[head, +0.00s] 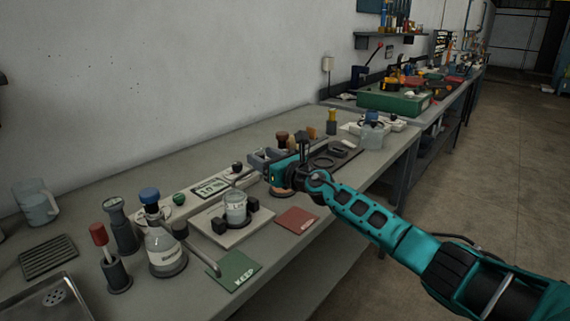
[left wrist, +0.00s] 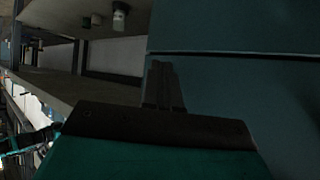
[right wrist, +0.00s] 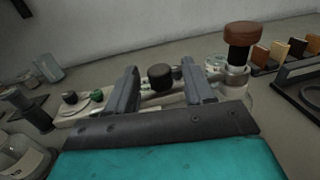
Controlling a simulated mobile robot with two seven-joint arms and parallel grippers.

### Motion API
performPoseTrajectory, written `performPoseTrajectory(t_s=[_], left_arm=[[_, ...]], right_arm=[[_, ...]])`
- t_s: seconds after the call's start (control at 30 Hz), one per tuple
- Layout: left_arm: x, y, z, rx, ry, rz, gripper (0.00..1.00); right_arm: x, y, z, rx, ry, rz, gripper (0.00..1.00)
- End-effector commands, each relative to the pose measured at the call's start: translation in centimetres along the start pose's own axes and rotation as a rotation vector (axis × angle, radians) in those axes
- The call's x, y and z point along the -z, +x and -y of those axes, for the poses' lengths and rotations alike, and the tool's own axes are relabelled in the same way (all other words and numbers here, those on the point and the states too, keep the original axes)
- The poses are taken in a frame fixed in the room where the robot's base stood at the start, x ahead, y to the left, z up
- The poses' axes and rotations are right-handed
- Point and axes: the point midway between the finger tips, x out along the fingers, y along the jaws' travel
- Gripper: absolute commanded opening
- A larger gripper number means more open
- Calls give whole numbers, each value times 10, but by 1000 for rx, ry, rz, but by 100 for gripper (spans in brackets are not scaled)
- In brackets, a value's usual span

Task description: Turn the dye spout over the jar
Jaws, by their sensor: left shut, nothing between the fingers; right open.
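The jar (head: 236,208) is a small clear beaker with pale liquid, standing on a white plate between black blocks. My right gripper (right wrist: 160,85) is open. In the right wrist view a black knob (right wrist: 160,77) shows between its fingers, apparently beyond the tips; I cannot tell contact. A thin grey tube, seemingly the dye spout (right wrist: 211,87), runs behind the right finger towards a brown-topped glass vessel (right wrist: 240,65). In the head view this gripper (head: 270,172) is behind and right of the jar and hides part of the spout. My left gripper (left wrist: 165,88) is shut and empty, away from the bench top.
A blue-capped bottle (head: 165,245), a red-topped holder (head: 110,262) and a green KEEP card (head: 234,271) stand or lie left and in front of the jar. A red card (head: 297,220) lies to its right. A digital display (head: 209,187) is behind it.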

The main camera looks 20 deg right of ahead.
Motion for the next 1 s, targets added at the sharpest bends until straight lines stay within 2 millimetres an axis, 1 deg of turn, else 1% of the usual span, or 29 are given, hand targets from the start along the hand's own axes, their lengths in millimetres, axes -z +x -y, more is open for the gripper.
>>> performPoseTrajectory(t_s=[0.03, 0.17, 0.3, 0.6, 0.7, 0.8, 1.0], left_arm=[[10, -7, 0, 0, 0, 0, 0], [20, -14, 1, 1, 0, 0, 0], [24, -16, 1, 1, 0, -2, 0], [17, -14, 1, 1, -1, 5, 0], [16, -15, 0, 0, -1, 6, 0], [16, -15, 0, 0, -1, 7, 0], [16, -15, 0, 0, -1, 8, 0]], right_arm=[[-4, -10, 0, -1, -4, -4, 52], [-4, -34, 0, -3, -4, -5, 52], [-2, -58, 0, -3, -5, -4, 52], [1, -94, 0, -2, 1, -2, 52], [0, -102, 0, -2, 1, -1, 52], [-1, -106, 0, -2, 1, 0, 52], [-1, -108, -1, -2, 1, 1, 52]])
